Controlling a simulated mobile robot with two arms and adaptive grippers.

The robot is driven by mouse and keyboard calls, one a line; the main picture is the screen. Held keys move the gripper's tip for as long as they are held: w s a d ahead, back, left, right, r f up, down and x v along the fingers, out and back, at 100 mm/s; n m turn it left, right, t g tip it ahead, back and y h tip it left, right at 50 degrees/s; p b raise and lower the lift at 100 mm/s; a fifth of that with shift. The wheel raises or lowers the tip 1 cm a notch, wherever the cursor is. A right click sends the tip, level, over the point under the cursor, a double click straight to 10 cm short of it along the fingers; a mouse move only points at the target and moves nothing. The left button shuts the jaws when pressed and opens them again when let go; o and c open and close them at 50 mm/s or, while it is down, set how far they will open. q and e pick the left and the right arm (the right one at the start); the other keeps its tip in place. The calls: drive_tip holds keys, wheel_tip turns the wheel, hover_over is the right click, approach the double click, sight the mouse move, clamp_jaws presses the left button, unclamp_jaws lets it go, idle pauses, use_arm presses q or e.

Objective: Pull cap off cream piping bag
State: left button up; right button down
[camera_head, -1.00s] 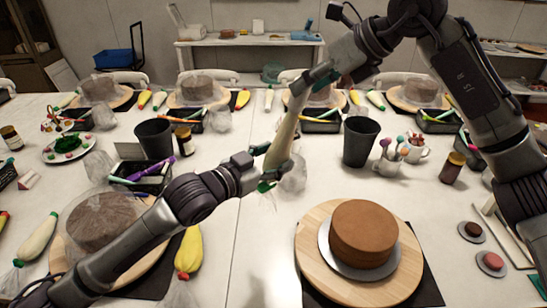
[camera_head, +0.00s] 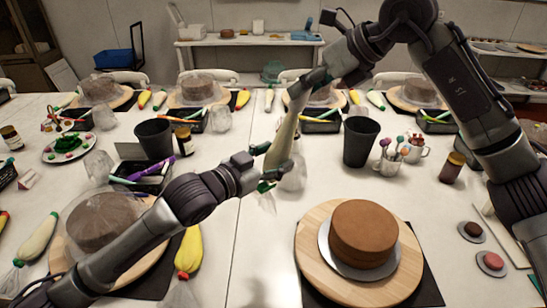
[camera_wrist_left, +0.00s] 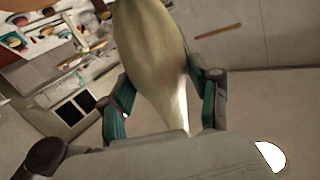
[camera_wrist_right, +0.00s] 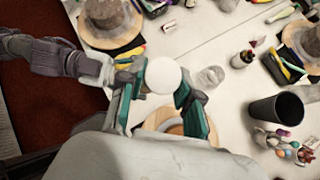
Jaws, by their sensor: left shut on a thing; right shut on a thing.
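A pale cream piping bag (camera_head: 281,138) hangs steeply tilted over the table's middle, between my two grippers. My right gripper (camera_head: 299,88) is shut on its upper end; in the right wrist view the bag's round white end (camera_wrist_right: 163,76) shows between the green fingers. My left gripper (camera_head: 264,178) is shut around the bag's narrow lower end. In the left wrist view the bag (camera_wrist_left: 150,45) tapers down between the green fingers. A clear, pointed piece shows just below the left fingers in the head view; I cannot tell whether it is the cap.
A brown cake (camera_head: 363,232) stands on a wooden turntable (camera_head: 312,262) at front right. Black cups (camera_head: 360,142) (camera_head: 154,138) stand on either side of the bag. A covered cake and a yellow piping bag (camera_head: 189,252) lie front left. The table's front middle is clear.

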drive_tip(key=shift+d+r, duration=0.25)
drive_tip(key=shift+r, duration=0.7)
drive_tip(key=shift+d+r, duration=0.2)
drive_tip(key=shift+r, duration=0.7)
drive_tip(key=shift+d+r, duration=0.25)
drive_tip(key=shift+r, duration=0.7)
